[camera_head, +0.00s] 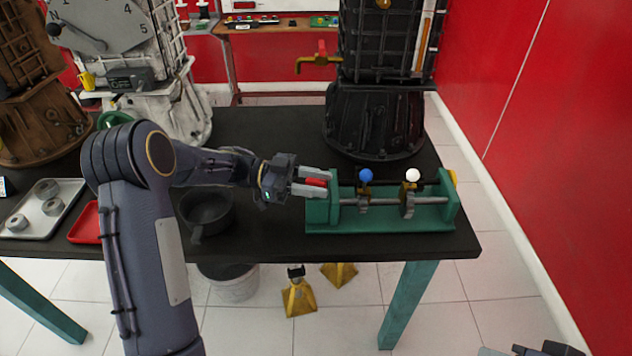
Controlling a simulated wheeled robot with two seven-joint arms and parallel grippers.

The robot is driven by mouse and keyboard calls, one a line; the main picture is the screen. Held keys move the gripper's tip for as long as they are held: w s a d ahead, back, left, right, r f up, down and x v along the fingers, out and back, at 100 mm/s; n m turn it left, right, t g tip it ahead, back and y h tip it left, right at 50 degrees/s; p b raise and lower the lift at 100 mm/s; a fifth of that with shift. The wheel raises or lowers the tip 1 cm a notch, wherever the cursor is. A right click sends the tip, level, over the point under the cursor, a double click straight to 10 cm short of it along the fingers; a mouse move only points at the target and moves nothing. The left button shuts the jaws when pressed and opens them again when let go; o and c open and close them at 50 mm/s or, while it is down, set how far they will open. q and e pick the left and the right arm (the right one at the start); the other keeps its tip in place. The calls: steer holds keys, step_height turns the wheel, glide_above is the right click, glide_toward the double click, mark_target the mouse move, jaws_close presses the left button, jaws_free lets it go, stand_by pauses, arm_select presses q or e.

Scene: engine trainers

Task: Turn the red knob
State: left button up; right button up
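A red knob (316,182) shows at the left end of a teal fixture (385,224). My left gripper (313,181) reaches it from the left, with one grey finger above the red part and one below. The fingers are apart, with the red part between them. I cannot tell whether they press on it, and they hide part of the knob. The fixture also carries a blue ball knob (366,175) and a white ball knob (412,175) on levers along a rod. A small part of my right gripper (545,349) shows at the bottom right edge; its fingers are unclear.
The fixture stands on a dark table (270,240), near its right front corner. A black engine block (375,120) stands behind it. A brass tap with a red handle (322,48) sticks out left of that block. A dark pan (207,211) lies left of the gripper.

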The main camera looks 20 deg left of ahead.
mark_target(316, 181)
arm_select(q)
steer(key=r, duration=0.4)
steer(key=shift+s+d, duration=0.1)
steer(key=shift+s, duration=0.15)
steer(key=s+d+r+p, duration=0.1)
steer(key=s+d+r, duration=0.2)
steer(key=s+r, duration=0.6)
steer(key=s, duration=0.4)
steer(key=shift+d, duration=0.35)
